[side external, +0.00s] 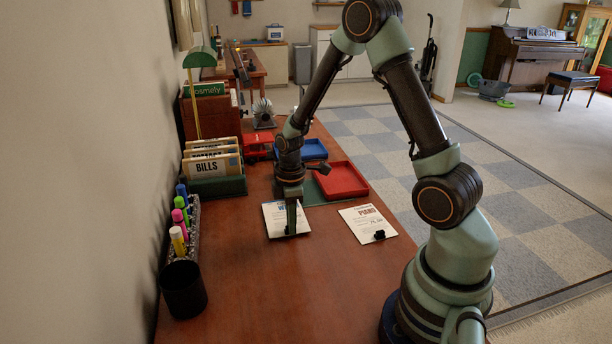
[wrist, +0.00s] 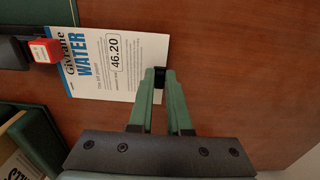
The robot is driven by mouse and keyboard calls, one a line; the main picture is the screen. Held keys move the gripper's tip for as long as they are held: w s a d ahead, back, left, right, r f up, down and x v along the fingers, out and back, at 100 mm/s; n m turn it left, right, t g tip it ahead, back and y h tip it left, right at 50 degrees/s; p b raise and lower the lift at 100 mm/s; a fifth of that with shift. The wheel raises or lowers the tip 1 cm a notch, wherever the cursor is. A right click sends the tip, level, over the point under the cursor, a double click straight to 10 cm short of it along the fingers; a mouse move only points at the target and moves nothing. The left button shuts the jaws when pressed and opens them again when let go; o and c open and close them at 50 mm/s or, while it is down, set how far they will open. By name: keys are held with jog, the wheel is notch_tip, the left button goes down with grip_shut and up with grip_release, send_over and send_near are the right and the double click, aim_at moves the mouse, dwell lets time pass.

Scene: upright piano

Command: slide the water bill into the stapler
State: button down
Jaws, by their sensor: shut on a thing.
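The water bill (side external: 278,217) is a white sheet with a blue WATER heading, lying at desk level; it also shows in the wrist view (wrist: 105,65). My gripper (side external: 291,231) points down at its near edge. In the wrist view my fingers (wrist: 160,78) are shut on the small black clip at that edge. A black object with a red-and-white end (wrist: 43,50), apparently the stapler, sits just beyond the bill's heading edge. I cannot tell whether they touch.
A second sheet headed PIANO (side external: 362,224), with a black clip, lies to the right. A red tray (side external: 342,181) and blue tray (side external: 313,149) stand behind. A green BILLS file box (side external: 217,186), marker holder and black cup (side external: 183,290) line the left. The near desk is clear.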

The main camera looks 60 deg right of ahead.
jog(key=shift+w+d, duration=0.95)
jog(key=shift+d, duration=0.05)
dwell(0.8)
dwell(0.4)
jog(key=shift+c, duration=1.5)
grip_release()
jog(key=shift+r, duration=0.1)
jog(key=shift+r, duration=3.4)
